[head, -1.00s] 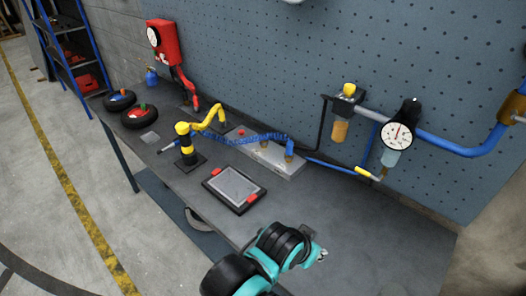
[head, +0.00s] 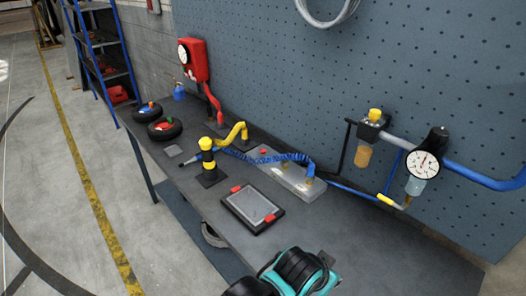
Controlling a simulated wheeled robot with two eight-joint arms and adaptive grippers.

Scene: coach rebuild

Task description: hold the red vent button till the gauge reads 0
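A small red button (head: 263,152) sits on top of a grey metal block (head: 283,176) on the workbench, next to a coiled blue hose. A round white gauge (head: 422,164) hangs on the blue pipe at the right; its needle is too small to read. A second round dial (head: 184,54) is on the red box (head: 199,62) at the back left. A teal and black part of one of my arms shows at the bottom edge, in front of the bench. I see no fingertips of either gripper, and nothing touches the button.
A black and yellow post (head: 208,160) and a tablet-like panel with red corners (head: 252,208) stand in front of the block. Two small wheels (head: 165,128) lie at the bench's left end. A pegboard wall (head: 350,60) rises behind. The bench's right front is mostly clear.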

